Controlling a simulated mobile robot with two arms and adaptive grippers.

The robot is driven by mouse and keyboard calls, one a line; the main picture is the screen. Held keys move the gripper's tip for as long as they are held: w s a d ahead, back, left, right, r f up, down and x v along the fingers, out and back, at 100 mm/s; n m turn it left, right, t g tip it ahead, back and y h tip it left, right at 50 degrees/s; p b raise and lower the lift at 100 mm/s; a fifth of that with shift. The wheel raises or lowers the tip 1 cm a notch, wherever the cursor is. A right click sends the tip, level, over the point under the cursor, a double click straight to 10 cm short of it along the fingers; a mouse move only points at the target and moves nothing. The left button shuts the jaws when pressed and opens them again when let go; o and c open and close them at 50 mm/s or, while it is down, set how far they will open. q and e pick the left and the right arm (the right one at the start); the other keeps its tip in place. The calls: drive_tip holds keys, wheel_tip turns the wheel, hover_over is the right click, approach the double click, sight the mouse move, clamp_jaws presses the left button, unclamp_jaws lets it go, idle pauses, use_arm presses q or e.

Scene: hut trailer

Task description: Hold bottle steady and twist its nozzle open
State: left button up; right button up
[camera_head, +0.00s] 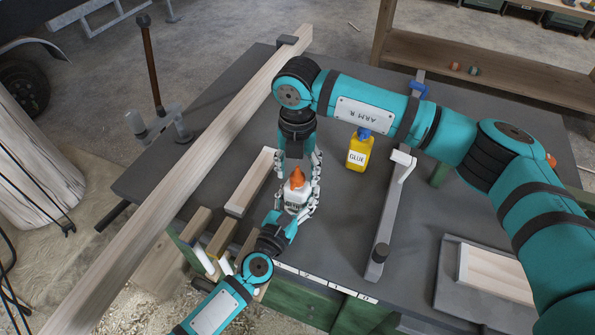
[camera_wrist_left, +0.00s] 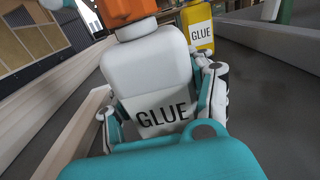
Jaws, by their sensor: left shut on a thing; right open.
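The white glue bottle (camera_head: 296,201) stands upright on the grey table, with an orange nozzle (camera_head: 296,178) on top. It fills the middle of the left wrist view (camera_wrist_left: 150,85), with its nozzle (camera_wrist_left: 125,10) cut off by the top edge. My left gripper (camera_head: 294,207) is shut on the bottle body, one finger on each side. My right gripper (camera_head: 298,173) comes from above and behind, open, with its fingers on either side of the nozzle. I cannot tell whether they touch it. The bottle's lower part is partly hidden by my left gripper.
A yellow glue bottle (camera_head: 358,155) with a blue cap stands to the right, behind. A bar clamp (camera_head: 394,205) lies farther right. A short wooden piece (camera_head: 250,182) and a long beam (camera_head: 190,172) lie to the left. A board (camera_head: 497,270) is at the front right.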

drive_tip(key=shift+f, duration=0.6)
clamp_jaws()
